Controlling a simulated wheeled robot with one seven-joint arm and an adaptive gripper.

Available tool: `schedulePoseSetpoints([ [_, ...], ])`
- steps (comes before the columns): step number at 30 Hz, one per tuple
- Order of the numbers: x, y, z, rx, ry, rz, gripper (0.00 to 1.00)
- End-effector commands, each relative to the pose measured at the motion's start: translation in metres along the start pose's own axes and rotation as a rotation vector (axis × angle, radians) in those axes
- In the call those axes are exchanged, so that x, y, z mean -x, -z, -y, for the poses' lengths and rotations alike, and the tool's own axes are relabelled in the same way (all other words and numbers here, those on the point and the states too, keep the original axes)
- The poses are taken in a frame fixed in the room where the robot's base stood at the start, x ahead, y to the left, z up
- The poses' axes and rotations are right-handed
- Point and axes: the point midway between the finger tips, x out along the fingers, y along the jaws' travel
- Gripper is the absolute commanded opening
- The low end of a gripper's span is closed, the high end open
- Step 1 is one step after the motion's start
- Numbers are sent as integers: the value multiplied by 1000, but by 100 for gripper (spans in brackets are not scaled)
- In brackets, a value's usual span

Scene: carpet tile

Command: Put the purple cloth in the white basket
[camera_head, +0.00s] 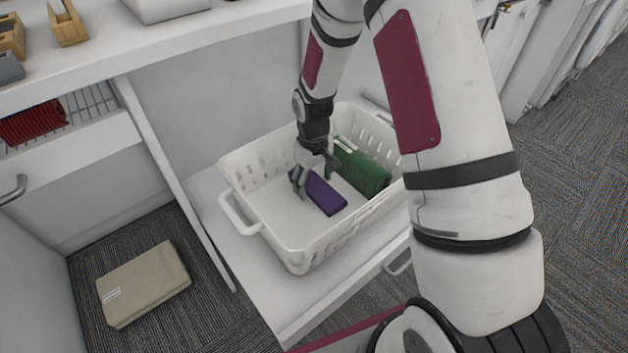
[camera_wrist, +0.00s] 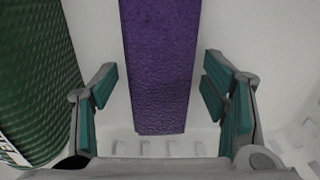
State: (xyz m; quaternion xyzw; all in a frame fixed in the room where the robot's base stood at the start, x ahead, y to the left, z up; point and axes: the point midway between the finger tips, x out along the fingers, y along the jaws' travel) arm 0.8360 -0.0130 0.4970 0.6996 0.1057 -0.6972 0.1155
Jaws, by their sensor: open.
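The folded purple cloth (camera_head: 319,192) lies inside the white basket (camera_head: 298,255), on its floor. My gripper (camera_head: 313,183) reaches down into the basket at the cloth's far-left end, with its fingers apart. In the wrist view the cloth (camera_wrist: 160,65) shows between the open fingers of my gripper (camera_wrist: 160,100), with clear gaps on both sides, so the fingers do not grip it. A folded green cloth (camera_head: 362,168) lies in the basket to the right of the purple one; it also shows at the left of the wrist view (camera_wrist: 35,75).
The basket stands on a white shelf (camera_head: 237,275) with a divider panel (camera_head: 170,175) to its left. A beige folded cloth (camera_head: 143,284) lies on the carpet at lower left. A red item (camera_head: 33,122) sits on a rack at far left. A white counter (camera_head: 150,50) runs above.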

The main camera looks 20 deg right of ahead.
Motion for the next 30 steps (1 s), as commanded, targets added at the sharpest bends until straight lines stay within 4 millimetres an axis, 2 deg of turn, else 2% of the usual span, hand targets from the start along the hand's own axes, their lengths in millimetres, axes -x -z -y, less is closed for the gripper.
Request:
schedulePoseSetpoints([
  [5,14,1,0,0,-1,-3,67],
  [15,83,1,0,-1,-1,-3,67],
  [19,104,0,0,-1,-1,-2,67],
  [24,119,0,0,0,0,0,67],
  [30,123,0,0,0,0,-1,67],
])
